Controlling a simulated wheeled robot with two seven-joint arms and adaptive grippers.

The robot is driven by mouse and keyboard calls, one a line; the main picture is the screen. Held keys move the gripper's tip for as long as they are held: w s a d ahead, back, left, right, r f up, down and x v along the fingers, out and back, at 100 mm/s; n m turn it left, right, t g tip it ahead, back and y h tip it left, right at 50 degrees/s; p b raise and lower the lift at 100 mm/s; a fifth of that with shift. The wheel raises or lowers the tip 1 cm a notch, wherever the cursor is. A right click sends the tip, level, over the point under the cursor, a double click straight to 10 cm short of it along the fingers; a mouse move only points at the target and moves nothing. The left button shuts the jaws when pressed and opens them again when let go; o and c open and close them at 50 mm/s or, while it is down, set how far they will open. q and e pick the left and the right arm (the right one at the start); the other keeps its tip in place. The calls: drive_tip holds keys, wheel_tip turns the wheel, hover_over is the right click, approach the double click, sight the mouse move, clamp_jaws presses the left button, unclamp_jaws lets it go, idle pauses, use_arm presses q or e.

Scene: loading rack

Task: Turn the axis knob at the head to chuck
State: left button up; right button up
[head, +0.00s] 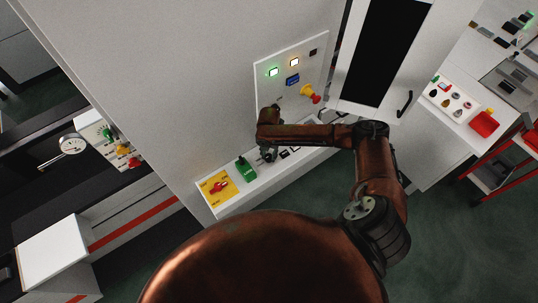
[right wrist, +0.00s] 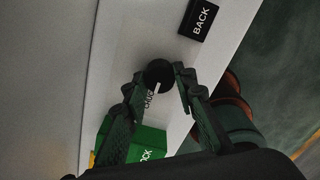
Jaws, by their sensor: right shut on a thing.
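The black round knob (right wrist: 158,73) sits on the white sloping ledge of the machine in the right wrist view. A short light mark on it points toward the bottom of that picture. A label below it is partly hidden, so its word cannot be read in full. My right gripper (right wrist: 160,77) has one finger on each side of the knob and is shut on it. In the head view, my right gripper (head: 268,154) reaches down to the ledge (head: 232,207), hiding the knob there. My left gripper is not in view.
A green block (right wrist: 145,140) with partly hidden lettering lies close below the knob; it shows in the head view too (head: 245,168). A black BACK button (right wrist: 199,19) is above. A yellow plate with a red switch (head: 217,187) is at the ledge's left end. Lit buttons (head: 273,71) are on the panel.

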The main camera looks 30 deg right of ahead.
sight(269, 156)
drive_tip(key=o, duration=1.2)
drive_tip(key=shift+c, duration=0.2)
drive_tip(key=shift+r, duration=0.1)
wheel_tip(269, 156, up, 12)
